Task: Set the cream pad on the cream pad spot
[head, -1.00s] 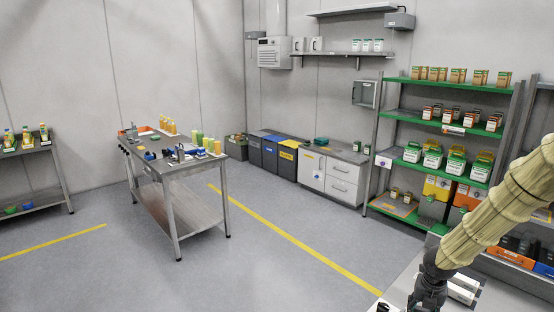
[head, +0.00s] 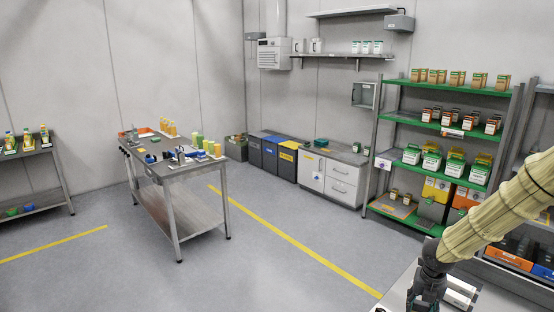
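My gripper (head: 424,298) is at the lower right of the head view, low over a pale work surface (head: 396,297) that the frame's bottom edge cuts off. My arm comes in from the right edge. The fingertips are dark and partly cut off, so I cannot tell whether they are open or hold anything. I cannot make out the cream pad or the cream pad spot.
White boxes (head: 461,291) lie just right of my gripper. A green shelf rack (head: 447,131) with cartons stands behind. A steel table (head: 196,165) with bottles stands left of centre. The floor (head: 272,270) between is open.

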